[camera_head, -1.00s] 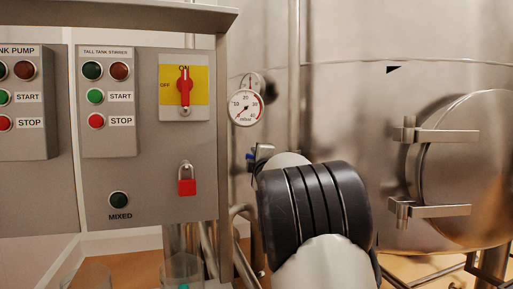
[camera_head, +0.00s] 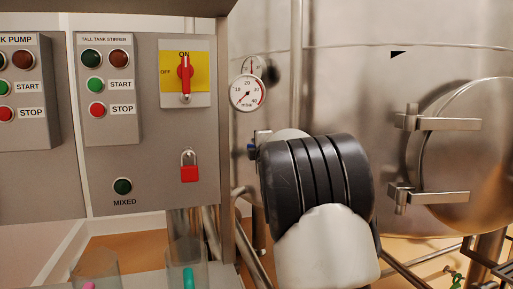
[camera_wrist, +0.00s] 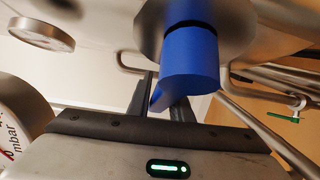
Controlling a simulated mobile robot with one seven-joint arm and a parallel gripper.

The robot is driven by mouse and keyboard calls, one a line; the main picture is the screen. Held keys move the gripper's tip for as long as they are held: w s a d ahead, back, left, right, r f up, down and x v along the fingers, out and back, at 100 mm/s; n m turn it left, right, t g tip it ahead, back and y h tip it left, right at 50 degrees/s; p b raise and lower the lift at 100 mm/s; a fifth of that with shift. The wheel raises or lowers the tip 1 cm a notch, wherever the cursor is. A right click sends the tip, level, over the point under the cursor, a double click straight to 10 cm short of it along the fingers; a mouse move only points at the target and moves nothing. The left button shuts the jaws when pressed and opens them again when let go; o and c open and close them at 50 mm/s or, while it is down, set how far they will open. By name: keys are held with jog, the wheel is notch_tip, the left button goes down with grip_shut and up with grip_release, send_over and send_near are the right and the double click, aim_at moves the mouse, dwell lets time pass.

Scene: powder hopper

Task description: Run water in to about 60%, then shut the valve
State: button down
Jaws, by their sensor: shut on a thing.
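In the wrist view a blue valve handle (camera_wrist: 190,60) sits on a round metal body, with the dark fingers of my gripper (camera_wrist: 165,95) around its lower end. My gripper is shut on this handle.
Left is a grey control panel with a red switch (camera_head: 185,73) at ON, start and stop buttons, and a red padlock (camera_head: 189,172). A round hatch (camera_head: 470,160) is at right. Pipes run below; a green lever (camera_wrist: 282,117) shows in the wrist view.

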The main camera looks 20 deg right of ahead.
jog(key=shift+a+f, duration=0.1)
jog(key=shift+f, duration=0.7)
jog(key=c, duration=1.7)
grip_release()
jog(key=shift+o, duration=0.3)
jog(key=shift+r, duration=0.15)
jog(key=shift+r, duration=0.25)
jog(key=s+a+b, duration=0.2)
jog(key=s, duration=1.5)
jog(key=shift+r, duration=0.4)
jog(key=shift+a, duration=0.1)
